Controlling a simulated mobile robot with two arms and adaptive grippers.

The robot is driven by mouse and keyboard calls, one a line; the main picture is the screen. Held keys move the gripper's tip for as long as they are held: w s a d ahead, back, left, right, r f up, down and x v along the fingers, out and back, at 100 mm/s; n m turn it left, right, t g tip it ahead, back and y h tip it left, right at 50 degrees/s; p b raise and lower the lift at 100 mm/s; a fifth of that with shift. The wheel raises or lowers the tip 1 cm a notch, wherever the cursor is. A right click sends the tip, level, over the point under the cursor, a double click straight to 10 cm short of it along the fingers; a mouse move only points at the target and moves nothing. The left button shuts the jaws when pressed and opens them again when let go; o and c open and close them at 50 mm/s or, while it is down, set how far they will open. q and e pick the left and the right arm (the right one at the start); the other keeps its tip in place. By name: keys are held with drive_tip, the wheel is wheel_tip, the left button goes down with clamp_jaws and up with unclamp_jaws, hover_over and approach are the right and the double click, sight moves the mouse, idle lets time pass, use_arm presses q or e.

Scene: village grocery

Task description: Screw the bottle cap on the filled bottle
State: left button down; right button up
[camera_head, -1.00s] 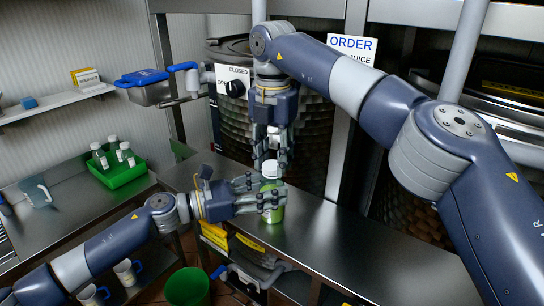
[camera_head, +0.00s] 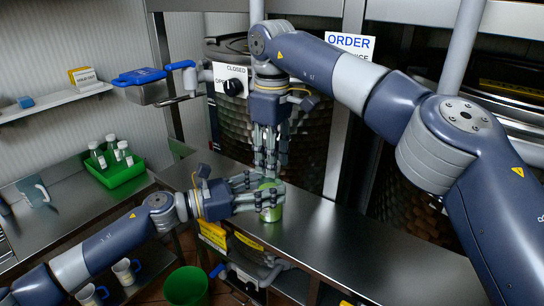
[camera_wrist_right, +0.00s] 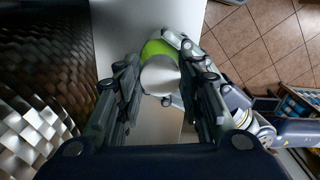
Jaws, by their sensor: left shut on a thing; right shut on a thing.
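The filled bottle (camera_head: 270,212), green, stands upright on the metal counter. My left gripper (camera_head: 268,191) is shut around it from the left. My right gripper (camera_head: 268,170) points straight down over the bottle's top, its fingers shut on the white bottle cap (camera_wrist_right: 160,76). In the right wrist view the cap sits between the fingers, in front of the green bottle (camera_wrist_right: 157,48). In the head view, the fingers hide the cap and the bottle's neck. Whether the cap touches the neck, I cannot tell.
A green tray (camera_head: 122,176) with several white-capped bottles stands on the left counter. A green bin (camera_head: 187,287) is below. A large metal vat (camera_head: 312,130) stands behind my grippers. The metal counter (camera_head: 350,240) is clear to the right of the bottle.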

use_arm(q)
drive_tip(key=shift+f, duration=0.1)
use_arm(e)
drive_tip(key=o, duration=0.6)
drive_tip(key=shift+o, duration=0.2)
drive_tip(key=shift+r, duration=2.3)
drive_tip(key=shift+c, duration=0.4)
